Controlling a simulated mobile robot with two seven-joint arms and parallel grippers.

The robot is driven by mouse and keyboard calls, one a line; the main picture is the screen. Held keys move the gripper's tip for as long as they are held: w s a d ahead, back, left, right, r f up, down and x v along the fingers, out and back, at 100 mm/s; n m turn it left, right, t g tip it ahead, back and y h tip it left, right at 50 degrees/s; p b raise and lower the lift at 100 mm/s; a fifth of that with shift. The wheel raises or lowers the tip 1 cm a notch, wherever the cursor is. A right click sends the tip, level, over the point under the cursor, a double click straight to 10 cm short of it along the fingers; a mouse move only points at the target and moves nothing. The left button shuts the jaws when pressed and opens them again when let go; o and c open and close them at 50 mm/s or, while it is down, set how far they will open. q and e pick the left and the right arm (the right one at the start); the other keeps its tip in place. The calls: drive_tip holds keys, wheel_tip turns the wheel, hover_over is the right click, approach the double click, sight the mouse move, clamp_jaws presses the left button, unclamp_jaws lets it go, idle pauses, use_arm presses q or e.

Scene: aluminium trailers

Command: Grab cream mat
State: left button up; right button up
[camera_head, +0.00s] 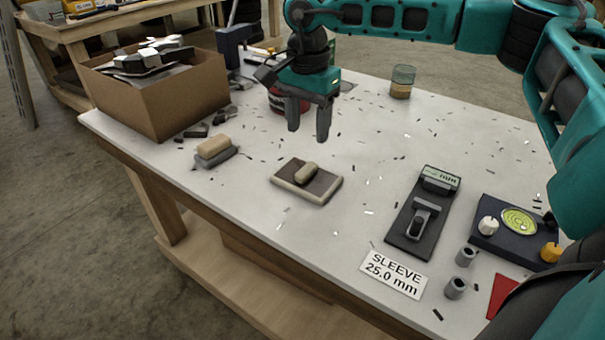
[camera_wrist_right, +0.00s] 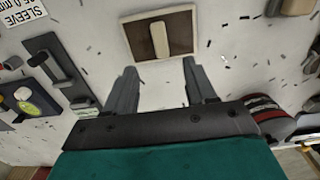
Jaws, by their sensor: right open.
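The cream mat (camera_head: 326,192) is a flat rectangular piece with a cream edge and a dark brown middle, lying on the white table. A small cream bar (camera_head: 307,173) lies on top of it. In the right wrist view the mat (camera_wrist_right: 136,38) is at top centre, just beyond the fingertips, with the bar upright in the picture. My right gripper (camera_head: 308,134) points down with its fingers apart and empty. It hangs above the table, behind the mat in the head view. My left gripper is not in view.
A tan-topped grey block (camera_head: 214,149) sits left of the mat, near an open cardboard box (camera_head: 160,97). A black fixture (camera_head: 421,222) and a sleeve label (camera_head: 396,273) lie to the right. A red-and-black round item (camera_head: 278,102) is close behind the gripper. Metal chips litter the table.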

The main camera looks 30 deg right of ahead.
sight(307, 169)
wheel_tip(307, 169, down, 10)
drive_tip(key=shift+r, duration=0.15)
idle(0.3)
clamp_jaws()
idle(0.5)
